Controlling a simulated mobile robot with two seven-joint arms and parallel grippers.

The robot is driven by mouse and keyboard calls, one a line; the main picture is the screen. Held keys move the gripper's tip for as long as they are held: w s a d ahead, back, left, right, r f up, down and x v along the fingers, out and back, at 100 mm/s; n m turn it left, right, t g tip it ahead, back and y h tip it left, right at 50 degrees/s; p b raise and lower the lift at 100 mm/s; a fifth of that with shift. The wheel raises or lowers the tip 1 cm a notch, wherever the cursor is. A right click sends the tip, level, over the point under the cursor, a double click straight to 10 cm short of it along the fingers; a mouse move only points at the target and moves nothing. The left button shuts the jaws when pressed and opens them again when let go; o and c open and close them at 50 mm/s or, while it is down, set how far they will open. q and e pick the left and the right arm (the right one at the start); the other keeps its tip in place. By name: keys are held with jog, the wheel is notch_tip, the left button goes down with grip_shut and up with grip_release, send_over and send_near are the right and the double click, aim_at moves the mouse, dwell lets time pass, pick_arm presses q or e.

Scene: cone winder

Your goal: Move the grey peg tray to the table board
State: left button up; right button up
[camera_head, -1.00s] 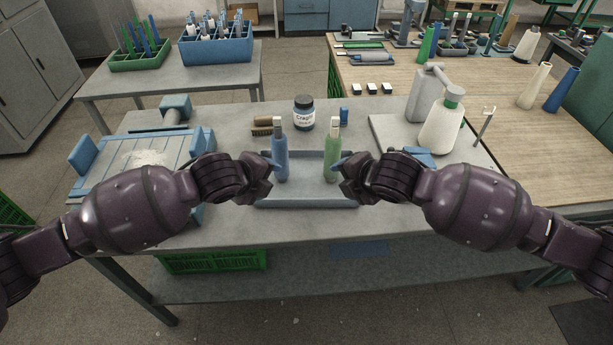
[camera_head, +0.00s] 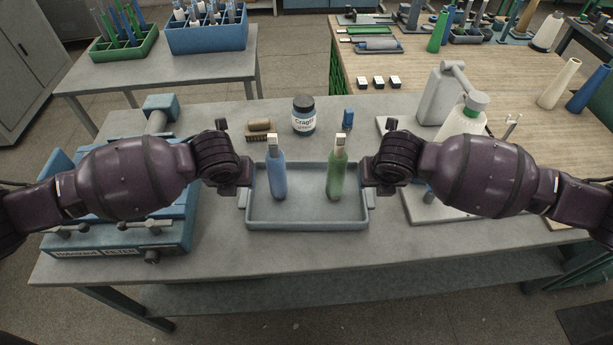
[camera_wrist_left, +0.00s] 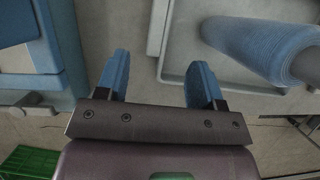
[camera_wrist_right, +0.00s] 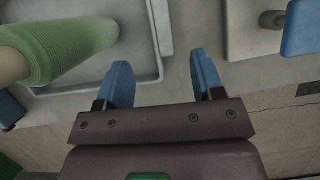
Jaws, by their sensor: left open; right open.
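The grey peg tray (camera_head: 306,220) sits on the grey table, with a blue yarn cone (camera_head: 277,172) and a green yarn cone (camera_head: 337,174) standing in it. It has small handles on its left and right sides. My left gripper (camera_head: 238,188) is at the tray's left side; in the left wrist view its blue fingers (camera_wrist_left: 160,75) are apart, with the tray's edge and handle just beyond them. My right gripper (camera_head: 372,188) is at the right side; in the right wrist view its fingers (camera_wrist_right: 162,75) are apart and empty, near the tray's right edge. Neither touches the handles as far as I can see.
A wooden-topped table (camera_head: 400,75) is at the back right. A blue machine (camera_head: 120,240) is at left. A jar (camera_head: 304,115) and brush (camera_head: 260,130) stand behind the tray.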

aim_at(246, 189)
pick_arm(q)
jog(key=shift+w, duration=0.35)
pick_arm(e)
jog(key=shift+w, duration=0.35)
pick_arm(q)
jog(key=shift+s+r, duration=0.1)
jog(key=shift+s, duration=0.2)
pick_arm(e)
jog(key=shift+s+r, duration=0.1)
jog(key=shift+s, duration=0.2)
pick_arm(q)
jog(key=shift+x, duration=5.5)
pick_arm(e)
jog(key=shift+x, duration=5.5)
pick_arm(q)
jog(key=shift+w, duration=0.15)
pick_arm(e)
jog(key=shift+w, duration=0.1)
pick_arm(q)
jog(key=shift+c, duration=0.4)
pick_arm(e)
jog(key=shift+c, duration=0.4)
pick_arm(q)
jog(key=shift+r, duration=0.1)
grip_shut()
pick_arm(e)
jog(key=shift+r, duration=0.1)
grip_shut()
